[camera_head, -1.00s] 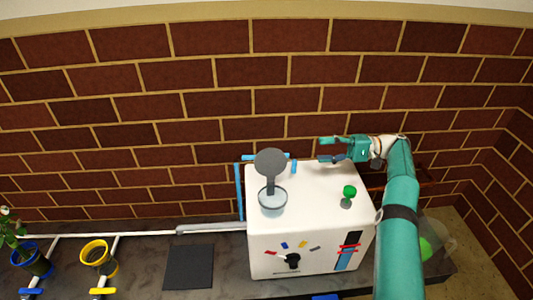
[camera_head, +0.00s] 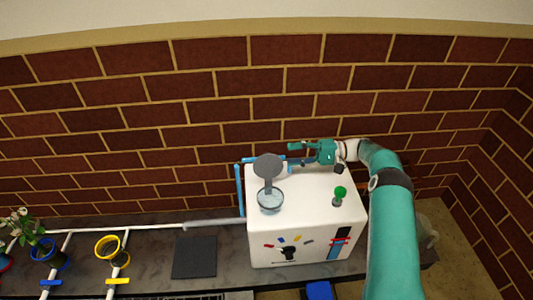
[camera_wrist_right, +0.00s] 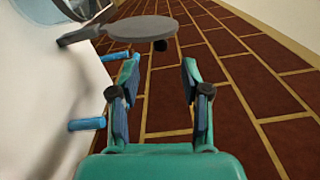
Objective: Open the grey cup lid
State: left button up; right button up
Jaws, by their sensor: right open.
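The grey cup lid (camera_head: 267,166) is a round disc on a flat arm. It stands raised at the back of the clear cup (camera_head: 270,201), whose mouth is uncovered, on top of the white box. My right gripper (camera_head: 297,155) is open and empty, just to the right of the lid, above the box's back edge. In the right wrist view the lid (camera_wrist_right: 140,28) lies ahead of the open fingers (camera_wrist_right: 161,68), with a visible gap. My left gripper is not in view.
The white box (camera_head: 310,222) carries a green knob (camera_head: 340,192) at the right and blue pipes (camera_head: 240,188) at its back left. A brick wall (camera_head: 150,130) rises behind. A dark mat (camera_head: 194,257) and potted rings (camera_head: 109,249) lie to the left.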

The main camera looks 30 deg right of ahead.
aim_at(267, 156)
jog(key=b+x, duration=0.1)
jog(key=x, duration=0.7)
jog(key=shift+w+a+f, duration=0.1)
jog(key=shift+w+a, duration=0.05)
jog(key=shift+a, duration=0.15)
grip_shut()
